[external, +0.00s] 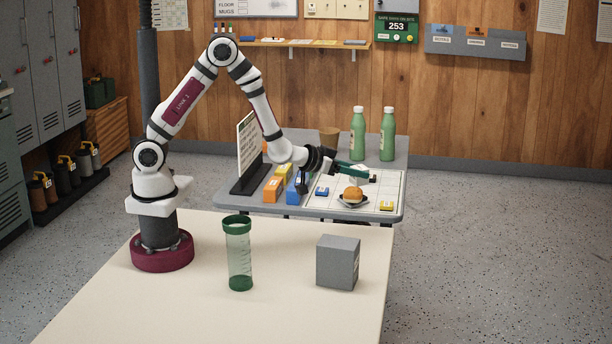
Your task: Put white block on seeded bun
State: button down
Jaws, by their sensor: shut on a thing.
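The seeded bun (353,194) is orange-brown and sits on a small plate (345,203) on the gridded white mat of the far table. My gripper (358,177) reaches out over the mat, just above and behind the bun as seen here. It is shut on a small pale thing at its fingertips, which appears to be the white block. The block is mostly hidden by the fingers and blends with the white mat, so its outline is unclear. I cannot tell whether it touches the bun.
A blue block (321,191) and a yellow block (386,205) lie on the mat. Orange boxes (273,189) and a dark-footed upright board (247,145) stand left. Two green bottles (387,135) and a brown cup (328,137) stand behind. The near table holds a green-rimmed clear tumbler (239,255) and grey box (337,262).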

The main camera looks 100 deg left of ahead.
jog(key=s+a+r+n+g+y, duration=0.1)
jog(key=a+r+n, duration=0.1)
jog(key=a, duration=0.5)
send_over(349, 189)
jog(key=f, duration=0.6)
jog(key=shift+d+f, duration=0.2)
jog(key=shift+f, duration=0.1)
jog(key=f, duration=0.4)
jog(key=shift+a+f, duration=0.15)
jog(key=shift+a, duration=0.05)
jog(key=shift+f, duration=0.1)
jog(key=shift+c, duration=1.7)
grip_release()
